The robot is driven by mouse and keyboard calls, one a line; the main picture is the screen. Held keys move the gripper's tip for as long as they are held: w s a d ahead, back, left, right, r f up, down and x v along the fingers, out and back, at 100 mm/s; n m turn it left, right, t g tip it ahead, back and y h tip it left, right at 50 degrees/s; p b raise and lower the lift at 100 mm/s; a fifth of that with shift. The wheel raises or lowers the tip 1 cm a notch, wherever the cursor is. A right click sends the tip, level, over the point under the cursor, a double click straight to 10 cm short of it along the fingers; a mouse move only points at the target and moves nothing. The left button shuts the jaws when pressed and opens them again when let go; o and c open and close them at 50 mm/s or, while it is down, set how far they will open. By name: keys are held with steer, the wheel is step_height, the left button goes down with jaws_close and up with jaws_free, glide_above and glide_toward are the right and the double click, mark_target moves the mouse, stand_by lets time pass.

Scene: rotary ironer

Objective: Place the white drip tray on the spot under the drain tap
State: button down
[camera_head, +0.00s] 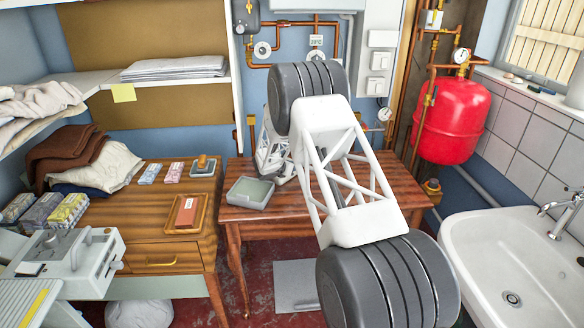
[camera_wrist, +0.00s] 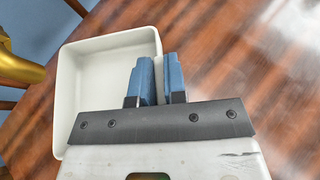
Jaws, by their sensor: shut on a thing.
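The white drip tray (camera_head: 250,193) is a shallow, open square tray. It looks pale grey-green inside in the head view, over the left part of the brown wooden table (camera_head: 325,212). In the wrist view the tray (camera_wrist: 66,95) is white and empty. My gripper (camera_wrist: 160,80) has its two blue fingers shut on the tray's right wall, one on each side. In the head view the fingertips (camera_head: 275,180) are small and partly hidden, at the tray's right. I cannot tell whether the tray touches the table. A brass fitting (camera_wrist: 18,65) shows left of the tray in the wrist view.
A red tank (camera_head: 452,117) with copper pipes and a brass fitting (camera_head: 432,188) stands beyond the table's right end. A wooden desk (camera_head: 160,212) with small boxes is at the left. A white sink (camera_head: 505,262) is at the right. My arm hides the table's middle.

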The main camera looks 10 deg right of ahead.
stand_by(0.3)
steer(key=c, duration=1.2)
jaws_free()
steer(key=shift+f, duration=0.1)
steer(key=shift+o, duration=0.2)
steer(key=shift+r, duration=0.2)
steer(key=v, duration=1.2)
steer(key=shift+f, duration=0.1)
